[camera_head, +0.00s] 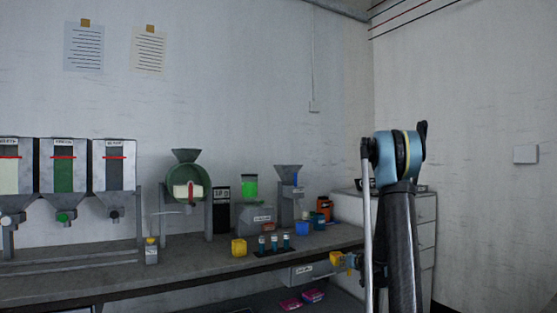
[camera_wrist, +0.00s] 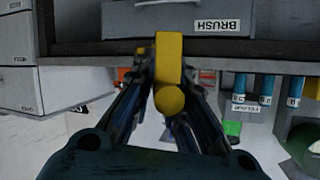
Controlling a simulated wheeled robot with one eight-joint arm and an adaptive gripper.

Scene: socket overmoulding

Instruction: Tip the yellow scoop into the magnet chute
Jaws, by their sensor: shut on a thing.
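My gripper (camera_head: 350,262) is at the front of the bench, beside the labelled drawer. It is shut on the yellow scoop (camera_head: 337,258). In the wrist view the scoop (camera_wrist: 169,65) shows as a yellow bar with a rounded end between the fingers of my gripper (camera_wrist: 155,72); its inside is not visible. A grey stand with a flared hopper (camera_head: 289,172) is at the back of the bench, left of my arm. No readable label tells whether it is the magnet chute.
A drawer marked BRUSH (camera_wrist: 216,25) is close to my gripper. A mixer drum (camera_head: 188,180) and several hoppers (camera_head: 63,165) stand left.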

